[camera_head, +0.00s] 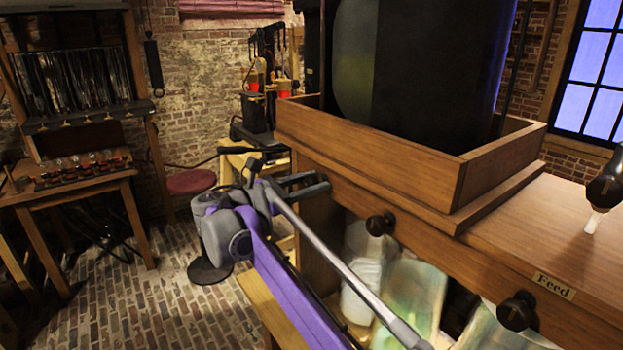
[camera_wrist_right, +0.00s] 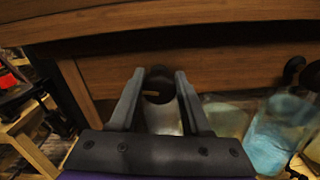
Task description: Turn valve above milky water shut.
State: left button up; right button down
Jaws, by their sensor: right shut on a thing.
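My right gripper (camera_head: 312,185) is at the left end of the wooden cabinet's front. In the right wrist view its two fingers (camera_wrist_right: 157,95) are shut on a round black valve knob (camera_wrist_right: 157,84) with a small tan mark. In the head view the fingers hide this knob. A whitish, milky jar (camera_wrist_right: 163,119) shows below the knob between the fingers, and a whitish jar (camera_head: 362,272) shows under the cabinet in the head view. Two other black knobs, a middle one (camera_head: 380,225) and a near one (camera_head: 518,311), stick out of the front. My left gripper is not in view.
A greenish jar (camera_head: 412,298) stands right of the whitish one. A bluish jar (camera_wrist_right: 277,132) is farther right in the wrist view. A "Feed" label (camera_head: 554,286) is on the cabinet. A wooden tray (camera_head: 375,165) on top holds a large dark cylinder (camera_head: 430,70).

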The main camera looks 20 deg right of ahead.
jog(key=m+p, duration=0.2)
jog(key=m, duration=0.1)
jog(key=shift+r+m, duration=0.15)
jog(key=shift+m, duration=0.25)
jog(key=m+p, duration=0.2)
jog(key=m, duration=0.2)
jog(key=shift+s+m, duration=0.1)
jog(key=shift+m, duration=0.2)
jog(key=m+p, duration=0.2)
jog(key=m, duration=0.2)
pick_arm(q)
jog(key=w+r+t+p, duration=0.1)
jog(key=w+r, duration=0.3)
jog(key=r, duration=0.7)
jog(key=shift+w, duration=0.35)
pick_arm(e)
jog(key=shift+f+m, duration=0.15)
jog(key=shift+m, duration=0.7)
jog(key=shift+f+m, duration=0.15)
jog(key=shift+m, duration=0.7)
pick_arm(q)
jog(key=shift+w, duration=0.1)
pick_arm(e)
jog(key=shift+c, duration=2)
grip_release()
